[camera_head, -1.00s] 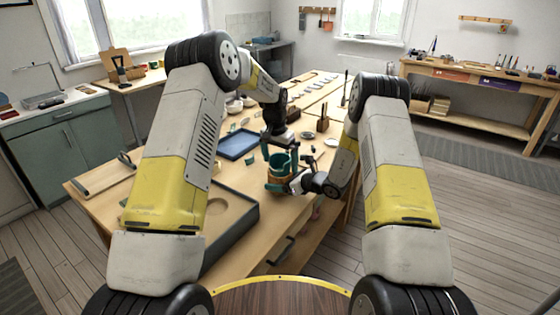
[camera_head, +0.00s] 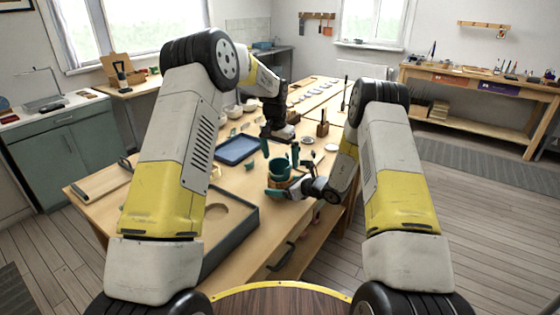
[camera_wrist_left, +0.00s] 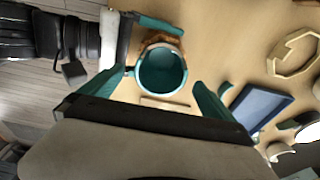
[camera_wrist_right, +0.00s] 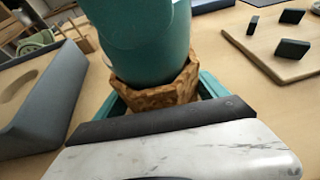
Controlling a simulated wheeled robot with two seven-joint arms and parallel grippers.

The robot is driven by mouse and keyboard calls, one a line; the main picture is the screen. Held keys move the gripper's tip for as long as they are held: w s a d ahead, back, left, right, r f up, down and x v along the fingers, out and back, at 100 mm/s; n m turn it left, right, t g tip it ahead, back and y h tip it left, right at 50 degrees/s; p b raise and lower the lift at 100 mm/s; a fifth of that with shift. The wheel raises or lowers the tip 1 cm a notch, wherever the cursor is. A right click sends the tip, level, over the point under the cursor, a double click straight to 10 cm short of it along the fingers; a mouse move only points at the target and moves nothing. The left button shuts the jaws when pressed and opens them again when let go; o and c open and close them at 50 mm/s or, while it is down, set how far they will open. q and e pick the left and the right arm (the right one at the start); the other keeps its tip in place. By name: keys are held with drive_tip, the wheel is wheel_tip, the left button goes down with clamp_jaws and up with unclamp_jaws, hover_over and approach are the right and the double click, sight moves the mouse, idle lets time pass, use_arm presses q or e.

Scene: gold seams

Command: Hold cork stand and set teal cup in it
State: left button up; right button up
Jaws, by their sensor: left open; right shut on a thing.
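The teal cup (camera_head: 279,168) stands upright in the brown cork stand (camera_head: 276,182) near the table's front right edge. In the right wrist view the cup (camera_wrist_right: 145,40) sits down inside the stand's rim (camera_wrist_right: 160,92). My right gripper (camera_head: 282,191) is shut on the cork stand, low at its sides. My left gripper (camera_head: 280,149) is open above the cup and apart from it. In the left wrist view its teal fingers (camera_wrist_left: 155,86) are spread wide around the cup's opening (camera_wrist_left: 162,70), with nothing between them touching the cup.
A blue tray (camera_head: 237,150) lies behind and left of the cup. A dark grey tray with a round recess (camera_head: 250,224) stands at the table's front. Small bowls, a wooden block and several pieces lie farther back. Some table is clear left of the cup.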

use_arm(q)
drive_tip(key=shift+r, duration=1.2)
use_arm(e)
drive_tip(key=o, duration=1.4)
drive_tip(key=shift+c, duration=0.2)
drive_tip(key=shift+d, duration=0.1)
